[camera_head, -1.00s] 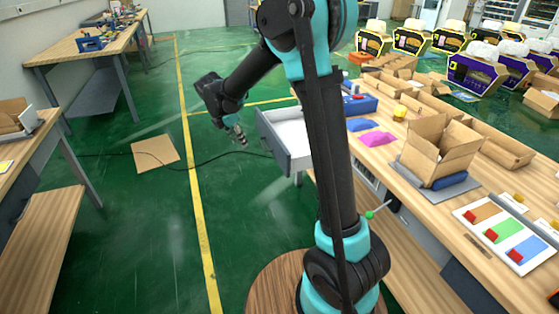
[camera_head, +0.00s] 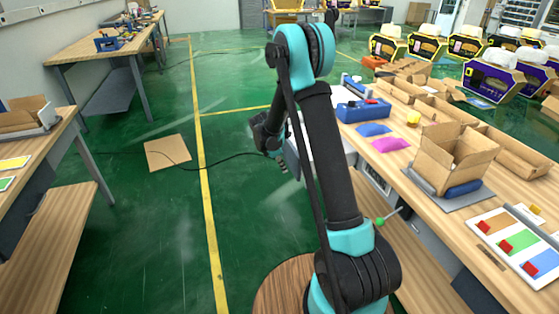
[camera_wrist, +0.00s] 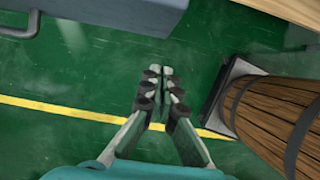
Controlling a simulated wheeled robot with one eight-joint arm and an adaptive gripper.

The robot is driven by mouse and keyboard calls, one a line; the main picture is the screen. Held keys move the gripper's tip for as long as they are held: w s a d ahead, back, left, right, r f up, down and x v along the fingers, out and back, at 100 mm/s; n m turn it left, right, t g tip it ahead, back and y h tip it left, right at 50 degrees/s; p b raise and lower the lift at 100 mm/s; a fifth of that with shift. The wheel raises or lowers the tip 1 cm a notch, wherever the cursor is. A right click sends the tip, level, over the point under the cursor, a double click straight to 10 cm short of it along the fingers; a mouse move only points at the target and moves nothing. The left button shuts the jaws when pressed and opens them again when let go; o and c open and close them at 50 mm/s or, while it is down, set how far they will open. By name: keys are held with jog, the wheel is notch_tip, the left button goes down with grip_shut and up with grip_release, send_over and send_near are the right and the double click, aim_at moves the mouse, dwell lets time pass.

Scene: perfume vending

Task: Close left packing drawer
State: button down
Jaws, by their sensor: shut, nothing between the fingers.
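The left packing drawer is pulled out from the left side of the right workbench. Its grey front (camera_head: 292,158) and white interior (camera_head: 326,137) show in the head view, partly hidden behind my arm. My gripper (camera_head: 282,164) is at the outer side of the drawer front, low and close to it. In the wrist view my gripper (camera_wrist: 160,71) is shut and empty, pointing toward the drawer's grey front (camera_wrist: 125,12) at the top edge, with a visible gap in the picture. A bar handle (camera_wrist: 32,25) shows at upper left. I cannot tell whether they touch.
The right workbench (camera_head: 412,178) carries a blue toolbox (camera_head: 362,110), a blue packet (camera_head: 373,130), a magenta packet (camera_head: 390,145) and an open carton (camera_head: 450,160). A round wooden base (camera_wrist: 265,112) is right of my gripper. Green floor to the left is mostly clear.

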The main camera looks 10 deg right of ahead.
aim_at(297, 175)
jog(key=shift+w+d+f, duration=0.1)
jog(key=shift+w+d, duration=0.1)
jog(key=shift+d, duration=0.8)
jog(key=shift+w+d+f, duration=0.1)
jog(key=shift+w+d, duration=0.1)
jog(key=shift+d, duration=0.8)
jog(key=shift+d, duration=0.15)
jog(key=w+d, duration=0.2)
jog(key=d, duration=1)
jog(key=w+d, duration=0.2)
jog(key=d, duration=1)
jog(key=shift+w+d, duration=0.15)
jog(key=shift+w, duration=0.2)
